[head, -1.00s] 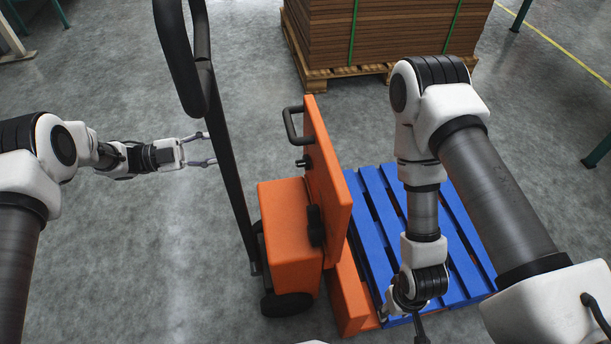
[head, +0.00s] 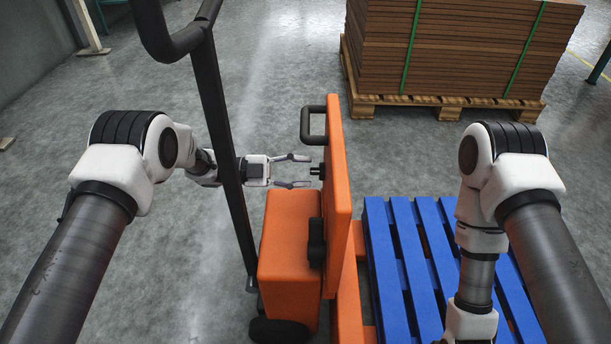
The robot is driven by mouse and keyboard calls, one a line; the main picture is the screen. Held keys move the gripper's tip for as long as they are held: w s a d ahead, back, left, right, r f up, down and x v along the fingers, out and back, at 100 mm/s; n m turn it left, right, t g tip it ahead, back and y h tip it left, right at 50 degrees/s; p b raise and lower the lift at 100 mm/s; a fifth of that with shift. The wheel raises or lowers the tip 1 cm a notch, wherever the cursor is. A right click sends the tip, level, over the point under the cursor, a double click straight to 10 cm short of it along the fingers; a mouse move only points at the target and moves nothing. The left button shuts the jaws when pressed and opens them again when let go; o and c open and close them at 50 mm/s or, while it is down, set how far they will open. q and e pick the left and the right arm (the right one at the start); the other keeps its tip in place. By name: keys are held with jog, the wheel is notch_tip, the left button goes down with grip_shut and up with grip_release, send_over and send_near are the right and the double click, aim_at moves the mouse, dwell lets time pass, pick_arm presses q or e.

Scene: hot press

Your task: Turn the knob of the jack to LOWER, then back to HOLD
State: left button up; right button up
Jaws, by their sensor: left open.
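The orange jack (head: 290,245) stands in the middle with its black handle bar (head: 224,140) rising on the left. A small black knob (head: 317,171) sticks out to the left from its upright orange panel (head: 337,190). My left gripper (head: 298,171) is open, its two fingers pointing right, one above and one below the knob's level. The fingertips are just left of the knob; I cannot tell whether they touch it. The gripper's wrist passes behind the handle bar. My right arm (head: 478,270) hangs over the blue pallet on the right, and its gripper is out of the frame.
A black loop handle (head: 313,125) and a larger black part (head: 316,242) sit on the panel above and below the knob. The blue pallet (head: 407,270) lies right of the jack. Brown stacked boards (head: 455,50) on a wooden pallet (head: 420,103) stand behind.

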pick_arm(q)
jog(key=shift+d, duration=0.45)
grip_shut()
jog(key=n+p, duration=0.1)
jog(key=n, duration=0.4)
jog(key=n+p, duration=0.1)
jog(key=n, duration=0.5)
jog(key=n+p, duration=0.2)
jog(key=n, duration=0.3)
jog(key=shift+w, duration=0.25)
jog(key=shift+n, duration=0.3)
